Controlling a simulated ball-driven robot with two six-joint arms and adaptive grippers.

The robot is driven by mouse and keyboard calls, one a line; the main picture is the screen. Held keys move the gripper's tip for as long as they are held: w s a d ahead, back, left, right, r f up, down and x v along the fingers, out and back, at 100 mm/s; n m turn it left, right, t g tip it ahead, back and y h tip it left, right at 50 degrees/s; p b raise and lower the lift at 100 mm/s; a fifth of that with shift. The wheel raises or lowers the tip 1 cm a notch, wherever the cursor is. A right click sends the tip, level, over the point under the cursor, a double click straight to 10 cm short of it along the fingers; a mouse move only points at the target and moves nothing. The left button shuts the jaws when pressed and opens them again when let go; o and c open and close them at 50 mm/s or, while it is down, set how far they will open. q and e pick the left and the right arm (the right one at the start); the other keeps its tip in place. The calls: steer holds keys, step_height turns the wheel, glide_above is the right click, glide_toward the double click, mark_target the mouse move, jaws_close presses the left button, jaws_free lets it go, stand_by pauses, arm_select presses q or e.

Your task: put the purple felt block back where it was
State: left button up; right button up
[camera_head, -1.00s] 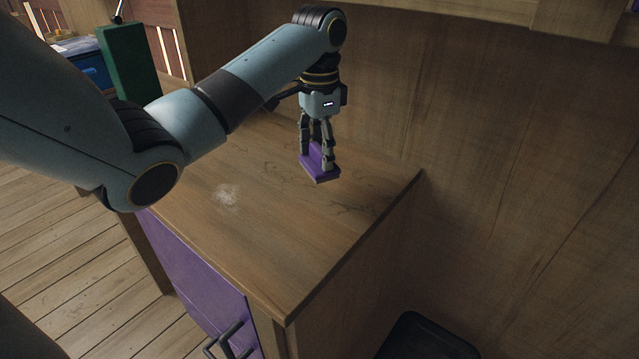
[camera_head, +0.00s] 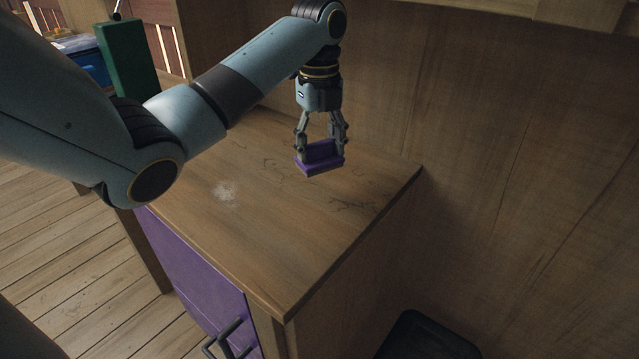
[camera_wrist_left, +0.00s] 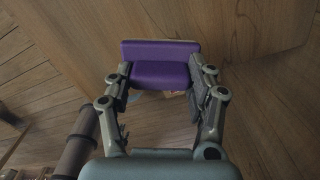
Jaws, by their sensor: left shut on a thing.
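The purple felt block (camera_head: 319,163) is between the fingers of my left gripper (camera_head: 320,148), over the wooden top of the cabinet. The block has a stepped shape, with a wider lower part. In the left wrist view the purple block (camera_wrist_left: 160,70) sits between the two fingertips of the left gripper (camera_wrist_left: 161,84), which is shut on it. I cannot tell for sure whether the block touches the top or is a little above it. My right gripper is not in view.
The cabinet top (camera_head: 270,235) is mostly bare, with a pale smudge (camera_head: 226,192). A purple door (camera_head: 197,275) with a dark handle is on its front. A wooden wall (camera_head: 490,150) stands behind. A green panel (camera_head: 128,60) and blue bin (camera_head: 88,62) stand at left, and a black object (camera_head: 428,338) below right.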

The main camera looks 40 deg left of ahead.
arm_select(q)
step_height(320, 180, down, 10)
steer(key=shift+r+b, duration=0.25)
steer(key=shift+b, duration=0.2)
steer(key=o, duration=1.5)
steer(key=shift+f, duration=0.1)
steer(key=shift+c, duration=0.2)
step_height(320, 180, up, 12)
steer(key=shift+r+p, duration=0.2)
steer(key=shift+p, duration=0.4)
steer(key=shift+f, duration=0.1)
